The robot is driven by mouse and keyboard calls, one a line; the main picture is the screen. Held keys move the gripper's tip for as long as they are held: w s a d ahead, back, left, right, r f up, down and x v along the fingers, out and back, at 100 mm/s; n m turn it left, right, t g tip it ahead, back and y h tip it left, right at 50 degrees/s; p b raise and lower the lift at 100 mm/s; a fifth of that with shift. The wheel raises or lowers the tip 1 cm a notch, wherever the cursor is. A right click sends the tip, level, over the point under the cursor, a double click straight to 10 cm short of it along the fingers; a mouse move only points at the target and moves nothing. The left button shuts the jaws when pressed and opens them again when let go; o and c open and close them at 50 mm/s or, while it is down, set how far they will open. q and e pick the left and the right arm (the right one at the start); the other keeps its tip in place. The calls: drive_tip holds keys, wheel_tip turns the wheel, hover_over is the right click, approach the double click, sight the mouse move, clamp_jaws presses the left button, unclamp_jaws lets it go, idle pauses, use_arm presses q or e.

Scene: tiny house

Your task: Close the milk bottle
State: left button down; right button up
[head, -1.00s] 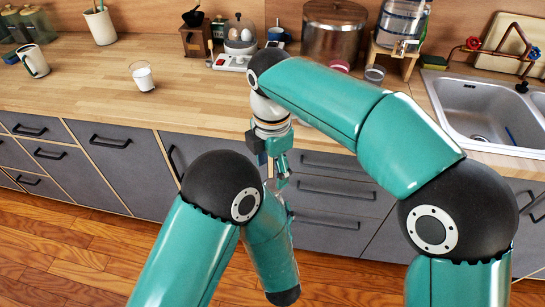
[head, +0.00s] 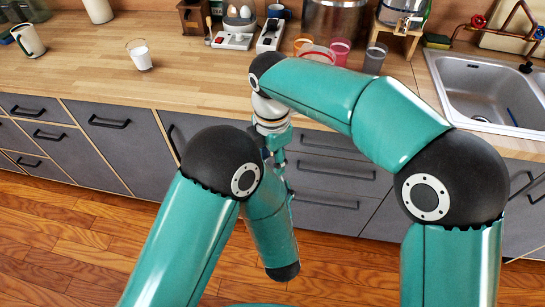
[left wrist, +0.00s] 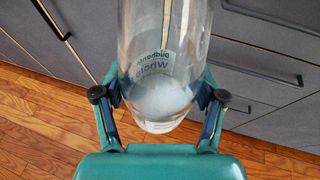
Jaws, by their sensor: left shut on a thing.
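The milk bottle (left wrist: 150,25) is clear glass with dark lettering and a little whitish milk near its base. In the left wrist view my left gripper (left wrist: 163,100) is shut on it near the base. The bottle's upper end is out of that view. In the head view the left gripper is mostly hidden behind my arm. My right gripper (head: 277,157) points down in front of the drawers, close to where the left forearm ends. Its fingers are small and partly covered, so their opening is unclear. I cannot make out a cap.
The wooden counter (head: 190,85) runs across the back, with a glass of milk (head: 140,56) on it. Coloured cups (head: 340,50) and a grey cup (head: 375,57) stand farther right, before the sink (head: 485,92). Grey drawers (head: 325,180) lie behind my arms.

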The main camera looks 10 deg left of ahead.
drive_tip(key=shift+c, duration=1.2)
drive_tip(key=m, duration=1.2)
drive_tip(key=shift+m, duration=0.4)
drive_tip(key=m, duration=0.6)
drive_tip(key=shift+m, duration=0.3)
drive_tip(key=m, duration=0.4)
drive_tip(key=shift+w, duration=0.1)
drive_tip(key=m, duration=0.4)
drive_tip(key=o, duration=1.3)
